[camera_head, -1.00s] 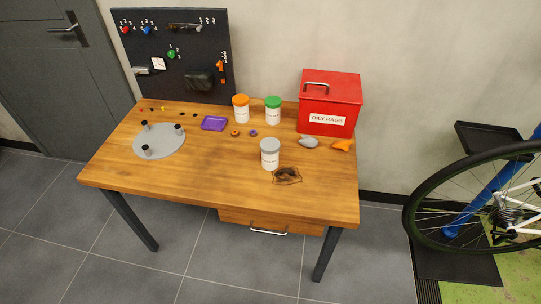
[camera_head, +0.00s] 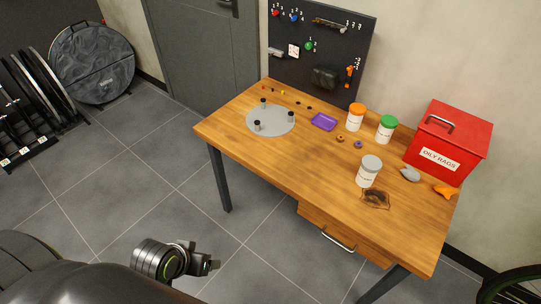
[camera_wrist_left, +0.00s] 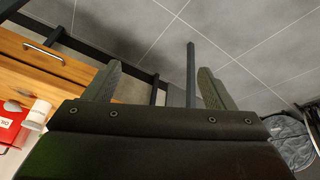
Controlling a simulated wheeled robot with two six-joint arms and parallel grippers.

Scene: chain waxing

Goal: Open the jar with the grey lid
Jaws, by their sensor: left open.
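A part of my left arm shows low in the head view, in front of the table and well away from the jar. A white jar (camera_wrist_left: 37,114) shows at the left of the wrist view; I cannot tell which one. My right gripper is not in view.
Jars with an orange lid (camera_head: 355,116) and a green lid (camera_head: 386,128) stand behind the grey-lidded jar. A red oily rags bin (camera_head: 449,143) is at the right. The table's left front is clear.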

